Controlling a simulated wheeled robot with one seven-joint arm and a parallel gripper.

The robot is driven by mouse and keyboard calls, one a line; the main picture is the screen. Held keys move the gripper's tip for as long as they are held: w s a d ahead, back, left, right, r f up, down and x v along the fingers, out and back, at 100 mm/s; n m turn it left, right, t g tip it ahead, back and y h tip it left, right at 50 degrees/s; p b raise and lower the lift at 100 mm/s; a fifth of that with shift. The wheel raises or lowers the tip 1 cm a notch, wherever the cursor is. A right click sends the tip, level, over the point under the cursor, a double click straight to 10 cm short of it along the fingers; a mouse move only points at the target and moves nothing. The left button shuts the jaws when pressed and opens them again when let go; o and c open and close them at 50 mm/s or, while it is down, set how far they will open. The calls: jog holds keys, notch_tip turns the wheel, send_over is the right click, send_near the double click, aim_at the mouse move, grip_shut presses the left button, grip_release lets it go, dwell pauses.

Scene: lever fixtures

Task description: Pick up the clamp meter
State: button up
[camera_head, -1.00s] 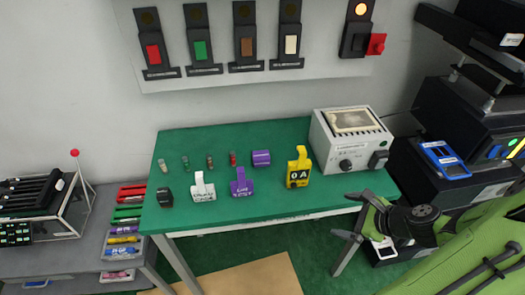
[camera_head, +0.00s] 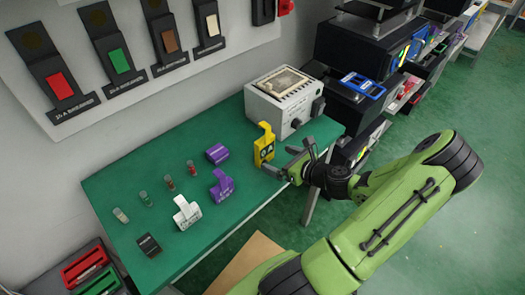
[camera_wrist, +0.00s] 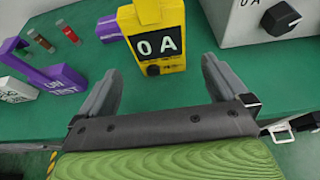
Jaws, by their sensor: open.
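The yellow clamp meter (camera_head: 264,147) stands upright on the green table (camera_head: 190,255), in front of the grey-white box with knobs. In the wrist view the clamp meter (camera_wrist: 156,42) shows its black display reading "0 A", with its lower front facing me. My gripper (camera_head: 280,167) is at the table's right front edge, just in front of the meter. In the wrist view my gripper (camera_wrist: 160,80) is open, its two fingers apart, with the meter just beyond the gap between the fingertips. Nothing is between the fingers.
The box with knobs (camera_head: 284,103) stands close behind and right of the meter. The table's front is clear.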

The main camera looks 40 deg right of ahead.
aim_at(261, 152)
jog(key=b+x, duration=0.1)
jog(key=x, duration=0.8)
jog(key=shift+w+f, duration=0.15)
jog(key=shift+w, duration=0.1)
jog(key=shift+c, duration=0.8)
jog(key=c, duration=0.9)
